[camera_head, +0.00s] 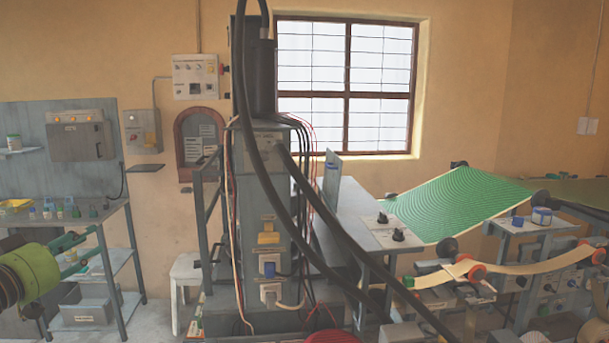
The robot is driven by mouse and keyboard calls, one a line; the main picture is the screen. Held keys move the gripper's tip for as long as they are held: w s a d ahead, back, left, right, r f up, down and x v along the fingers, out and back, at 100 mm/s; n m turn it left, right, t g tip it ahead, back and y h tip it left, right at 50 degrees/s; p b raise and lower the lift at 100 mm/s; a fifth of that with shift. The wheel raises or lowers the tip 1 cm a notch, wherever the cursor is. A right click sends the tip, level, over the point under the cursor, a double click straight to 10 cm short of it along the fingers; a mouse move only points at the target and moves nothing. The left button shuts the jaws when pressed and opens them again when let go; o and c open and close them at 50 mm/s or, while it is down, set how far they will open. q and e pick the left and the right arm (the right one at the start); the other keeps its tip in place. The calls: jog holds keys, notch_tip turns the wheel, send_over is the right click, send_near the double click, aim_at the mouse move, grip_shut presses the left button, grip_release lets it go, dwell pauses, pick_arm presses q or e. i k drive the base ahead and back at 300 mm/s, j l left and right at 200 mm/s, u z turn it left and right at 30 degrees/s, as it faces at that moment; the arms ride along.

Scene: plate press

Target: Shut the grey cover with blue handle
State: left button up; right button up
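A grey upright panel (332,180) stands on the grey bench, with a small bluish mark on its face. It looks like the grey cover standing open, but its handle is too small to make out surely. My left gripper (90,247) is at the far left, its greenish fingers spread apart with nothing between them. It is well away from the panel, with the grey column between them in the picture. My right gripper does not show.
The grey column (262,190) with sockets and thick black hoses stands mid-view. The bench top (365,215) carries black knobs. A green sheet (460,203) and rollers are at right. A shelf rack (118,262) stands at left, a white stool (185,268) beside the column.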

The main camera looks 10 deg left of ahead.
aim_at(331, 181)
jog(key=i+l+u, duration=0.1)
jog(key=l, duration=0.7)
jog(key=i+l+u, duration=0.1)
jog(key=l, duration=0.65)
jog(key=i+l+u, duration=0.1)
jog(key=l, duration=0.7)
jog(key=i+l+u, duration=0.1)
jog(key=i+l, duration=0.35)
jog(key=i, duration=0.25)
jog(key=i+l+u, duration=0.15)
jog(key=i+l, duration=0.35)
jog(key=i, duration=0.2)
jog(key=i+l+u, duration=0.1)
jog(key=i+l, duration=0.45)
jog(key=i, duration=0.1)
